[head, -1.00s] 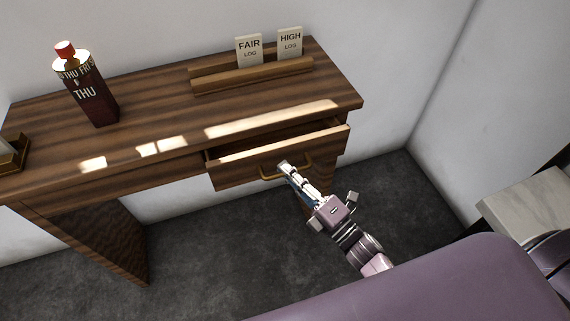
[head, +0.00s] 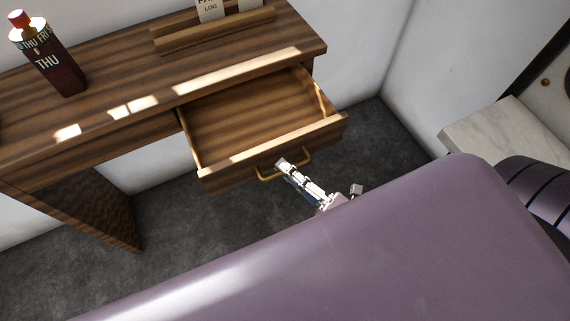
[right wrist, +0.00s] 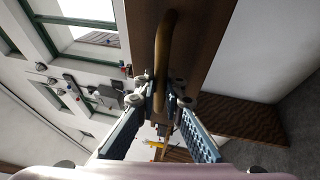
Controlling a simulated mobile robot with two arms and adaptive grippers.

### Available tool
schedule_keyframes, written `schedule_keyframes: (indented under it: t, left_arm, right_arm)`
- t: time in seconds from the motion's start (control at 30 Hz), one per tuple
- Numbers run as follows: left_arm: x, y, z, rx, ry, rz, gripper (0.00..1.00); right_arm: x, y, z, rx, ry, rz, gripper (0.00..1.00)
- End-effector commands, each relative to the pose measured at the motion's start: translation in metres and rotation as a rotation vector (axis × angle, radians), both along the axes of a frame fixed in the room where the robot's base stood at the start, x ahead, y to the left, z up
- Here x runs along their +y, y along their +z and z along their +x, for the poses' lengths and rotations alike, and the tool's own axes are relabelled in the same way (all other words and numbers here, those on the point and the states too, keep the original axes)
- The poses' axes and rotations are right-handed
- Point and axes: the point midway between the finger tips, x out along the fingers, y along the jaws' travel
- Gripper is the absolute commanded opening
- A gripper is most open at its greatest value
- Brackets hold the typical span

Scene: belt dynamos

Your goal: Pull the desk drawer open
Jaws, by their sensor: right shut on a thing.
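The wooden desk drawer (head: 262,112) stands well out from the desk (head: 150,85) in the head view, and its inside looks empty. A brass bar handle (head: 298,163) is on its front. My left gripper is not in view.
A dark red bottle-shaped calendar marked THU (head: 52,62) and a wooden card rack (head: 215,32) stand on the desk top. A pale marble-like block (head: 505,130) is at the right. Dark floor lies below the drawer.

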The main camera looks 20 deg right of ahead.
Motion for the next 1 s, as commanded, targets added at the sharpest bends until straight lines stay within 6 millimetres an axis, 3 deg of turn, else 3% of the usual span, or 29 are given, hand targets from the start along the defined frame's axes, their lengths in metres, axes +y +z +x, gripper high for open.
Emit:
schedule_keyframes:
  t: [0.1, 0.13, 0.3, 0.67, 1.0]
  left_arm:
    - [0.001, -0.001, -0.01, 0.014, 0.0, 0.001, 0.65]
    - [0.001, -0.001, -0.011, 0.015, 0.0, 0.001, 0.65]
    - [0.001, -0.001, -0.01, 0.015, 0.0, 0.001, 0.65]
    - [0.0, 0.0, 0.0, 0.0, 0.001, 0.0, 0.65]
    - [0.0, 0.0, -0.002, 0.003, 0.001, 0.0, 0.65]
  right_arm:
    - [0.0, -0.001, 0.0, 0.003, -0.001, -0.001, 0.0]
    - [0.0, -0.001, 0.0, 0.003, -0.001, -0.001, 0.1]
    - [0.0, -0.001, 0.0, 0.002, 0.0, -0.001, 0.27]
    - [-0.003, -0.002, -0.005, 0.003, 0.0, -0.001, 0.27]
    - [-0.03, -0.015, -0.063, 0.006, -0.002, -0.003, 0.27]
